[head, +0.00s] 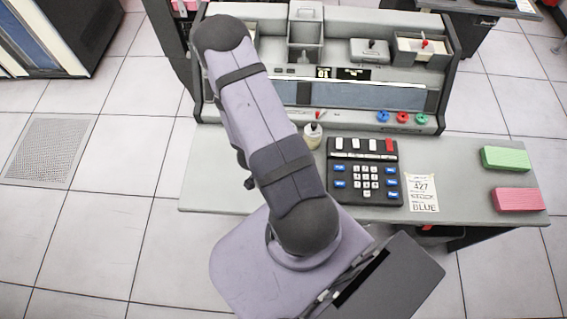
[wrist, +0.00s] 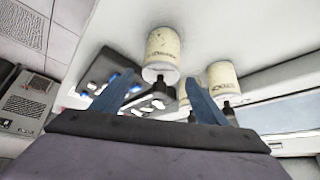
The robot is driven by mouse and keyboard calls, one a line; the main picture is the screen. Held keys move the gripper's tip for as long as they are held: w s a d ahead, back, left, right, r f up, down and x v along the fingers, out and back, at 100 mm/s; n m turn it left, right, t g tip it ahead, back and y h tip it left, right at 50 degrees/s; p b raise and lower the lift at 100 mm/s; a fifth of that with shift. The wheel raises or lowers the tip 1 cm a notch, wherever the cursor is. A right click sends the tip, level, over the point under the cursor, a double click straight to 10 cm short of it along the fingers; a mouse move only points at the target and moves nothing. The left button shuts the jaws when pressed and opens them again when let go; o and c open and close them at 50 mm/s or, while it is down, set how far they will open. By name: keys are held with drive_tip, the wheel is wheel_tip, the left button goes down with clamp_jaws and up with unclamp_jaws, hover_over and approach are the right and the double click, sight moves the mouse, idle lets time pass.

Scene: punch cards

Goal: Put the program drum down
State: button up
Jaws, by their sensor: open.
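Cream drums with dark lettering and black knobs show in the wrist view. One drum (wrist: 162,48) stands nearest the space between my fingertips, its knob between or just beyond them. A second drum (wrist: 222,78) is to the right, and a third (wrist: 184,96) is partly hidden behind my right finger. I cannot tell which one is the program drum. My gripper (wrist: 160,77) is open, with its two blue fingers apart and nothing clearly held. In the head view one cream drum (head: 313,138) stands on the desk left of the keypad; my arm hides my gripper there.
A black keypad (head: 363,172) and a printed note (head: 422,193) lie on the grey desk (head: 465,205). Green cards (head: 505,158) and pink cards (head: 518,200) are at the right. The punch machine (head: 345,55) stands behind, with blue, red and green rings (head: 403,117) on its ledge.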

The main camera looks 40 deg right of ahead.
drive_tip(key=v, duration=0.9)
drive_tip(key=shift+p, duration=0.45)
drive_tip(key=shift+r, duration=0.1)
drive_tip(key=w+a+r+n+t+y, duration=0.2)
drive_tip(key=w+a+r+n+y, duration=0.25)
drive_tip(key=a, duration=0.35)
drive_tip(key=w+a+r+n+t+y, duration=0.2)
drive_tip(key=w+a+r+n+y, duration=0.1)
drive_tip(key=w+a+n, duration=0.3)
drive_tip(key=s+r+n+g, duration=0.3)
drive_tip(key=s+r+n, duration=0.5)
drive_tip(key=s+n, duration=0.1)
drive_tip(key=shift+s+r+h, duration=0.2)
drive_tip(key=shift+s+h, duration=0.1)
drive_tip(key=shift+h, duration=0.15)
